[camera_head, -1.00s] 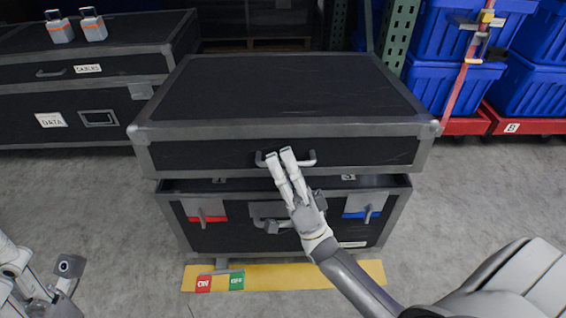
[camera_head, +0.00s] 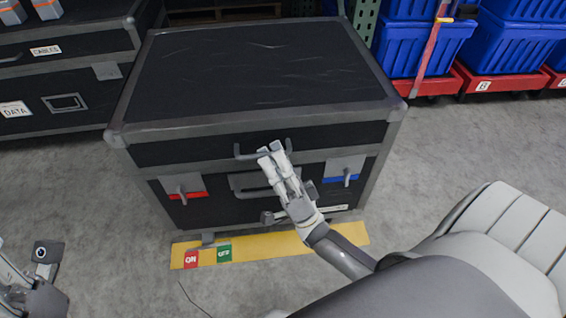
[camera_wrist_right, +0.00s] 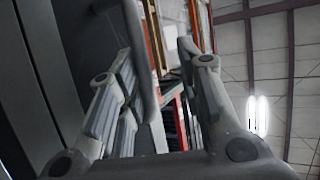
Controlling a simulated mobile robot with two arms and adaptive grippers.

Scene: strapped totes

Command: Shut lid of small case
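The small case (camera_head: 225,200) is black with grey edges and stands on the floor in the middle of the head view. Its lid (camera_head: 250,75) lies level on the body, and no open gap shows along the front. My right gripper (camera_head: 270,150) is at the lid's front handle (camera_head: 245,154). In the wrist view its two fingers (camera_wrist_right: 160,80) are spread, with the grey handle (camera_wrist_right: 138,50) between them, nearer the left finger. My left gripper (camera_head: 45,265) is partly in view at the lower left, away from the case; its fingers are unclear.
Red-marked (camera_head: 183,190) and blue-marked latches (camera_head: 344,173) hang on the case front. A yellow floor strip (camera_head: 270,245) has red and green labels. A larger black case (camera_head: 65,65) stands left; blue totes (camera_head: 420,40) on red dollies stand at the back right.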

